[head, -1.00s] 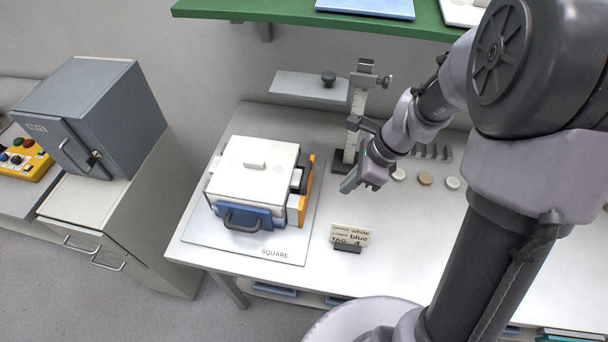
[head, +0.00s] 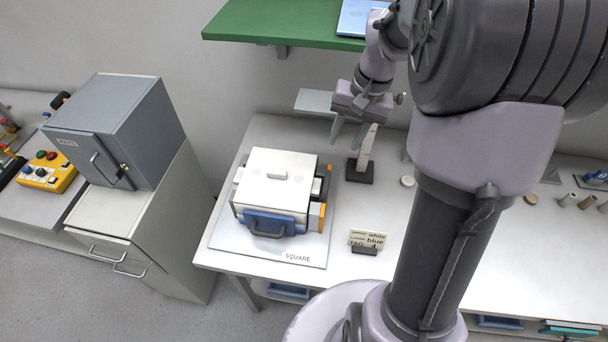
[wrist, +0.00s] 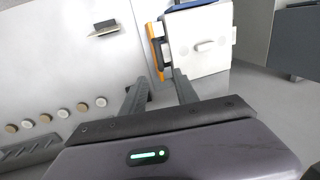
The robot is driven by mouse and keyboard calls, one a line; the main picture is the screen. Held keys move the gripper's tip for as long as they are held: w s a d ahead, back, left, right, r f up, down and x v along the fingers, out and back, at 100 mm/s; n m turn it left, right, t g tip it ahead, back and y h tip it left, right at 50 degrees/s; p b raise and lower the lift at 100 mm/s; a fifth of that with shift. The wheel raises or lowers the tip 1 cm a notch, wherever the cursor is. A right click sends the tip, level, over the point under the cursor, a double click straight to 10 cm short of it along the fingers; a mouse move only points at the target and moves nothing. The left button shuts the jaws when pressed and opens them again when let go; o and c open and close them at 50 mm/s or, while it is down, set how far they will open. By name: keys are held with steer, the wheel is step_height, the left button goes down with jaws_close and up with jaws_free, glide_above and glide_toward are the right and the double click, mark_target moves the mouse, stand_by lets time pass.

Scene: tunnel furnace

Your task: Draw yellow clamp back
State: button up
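The yellow clamp (head: 329,186) is an orange-yellow strip along the right side of a white box (head: 262,166) with a blue front and dark handle (head: 268,226). The box sits on a plate marked SQUARE (head: 225,237). In the wrist view the clamp (wrist: 155,40) shows along the left side of the white box (wrist: 200,48), beyond my fingertips. My gripper (head: 349,136) is raised over the back of the table, behind and to the right of the box. It also shows in the wrist view (wrist: 158,84), with its fingers apart and nothing between them.
A measuring stand (head: 360,168) stands just below my gripper at the table's back. A green shelf (head: 270,25) overhangs the rear. A small label card (head: 367,239) stands to the right of the plate. A grey cabinet (head: 125,125) is at left.

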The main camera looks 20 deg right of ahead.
mark_target(327, 181)
steer(key=f+b, duration=0.1)
steer(key=f, duration=0.4)
steer(key=w+a+f+b, duration=0.1)
steer(key=f+b, duration=0.1)
steer(key=f, duration=0.3)
steer(key=a+f+b, duration=0.1)
steer(key=f, duration=0.4)
steer(key=shift+w+a+f, duration=0.1)
steer(key=shift+w+f, duration=0.15)
steer(key=shift+f, duration=0.1)
jaws_close()
stand_by(0.3)
